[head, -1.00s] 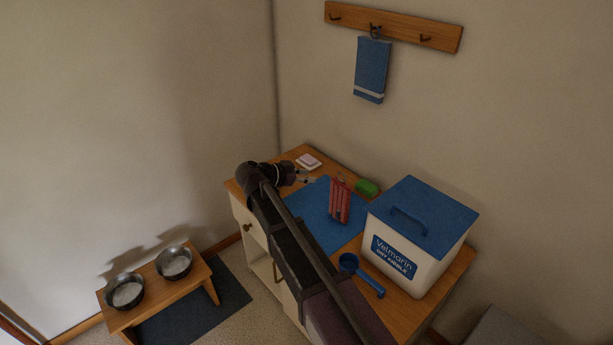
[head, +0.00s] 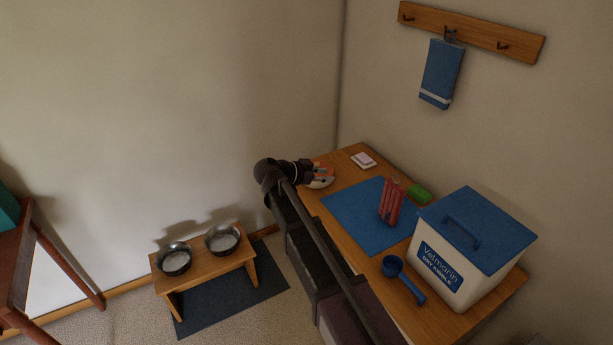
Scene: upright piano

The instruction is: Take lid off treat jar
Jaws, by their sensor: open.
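I cannot clearly make out a treat jar in the head view. A small orange and white thing (head: 320,181) shows at the left end of the wooden table, right by my gripper (head: 318,169); it is partly covered, and I cannot tell whether it is the jar. My gripper is open, above the table's left edge, with its fingers hard to see. I cannot tell whether it touches that thing. A large white kibble bin (head: 438,273) with a closed blue handled lid (head: 490,240) stands at the table's right end, apart from my gripper.
A blue mat (head: 350,215) lies on the table (head: 350,158) with a red upright packet (head: 391,205) on it. A green block (head: 418,193), a pale pink item (head: 363,160) and a blue scoop (head: 402,278) are nearby. A bench (head: 210,270) holds two bowls.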

